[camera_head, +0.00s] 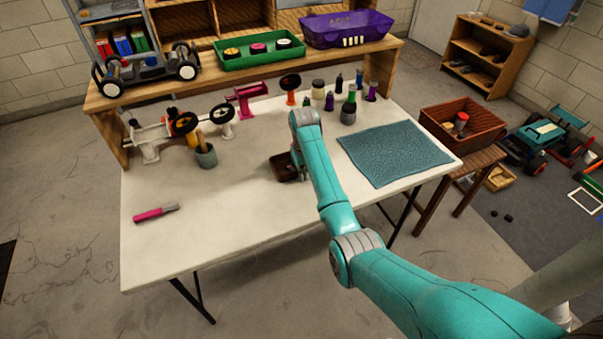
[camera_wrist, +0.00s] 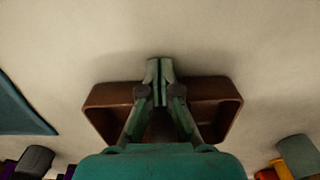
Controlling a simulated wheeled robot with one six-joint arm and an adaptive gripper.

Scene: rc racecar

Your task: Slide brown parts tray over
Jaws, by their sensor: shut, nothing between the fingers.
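The brown parts tray (camera_head: 279,170) is a small open box on the white table, left of the teal mat. My gripper (camera_head: 304,174) is low at the tray's right side in the head view, partly hidden by my own arm. In the wrist view, the tray (camera_wrist: 98,97) spreads out on both sides of my gripper (camera_wrist: 160,68), whose fingers are together and empty. The fingertips show at the tray's upper rim in that view. I cannot tell whether they touch it. The middle of the tray is hidden behind the fingers.
The teal mat (camera_head: 394,153) lies to the right. A grey cup (camera_head: 205,156) and a pink-handled tool (camera_head: 155,213) are on the left. Several bottles and a dark cup (camera_head: 348,117) stand behind. The table's front area is clear.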

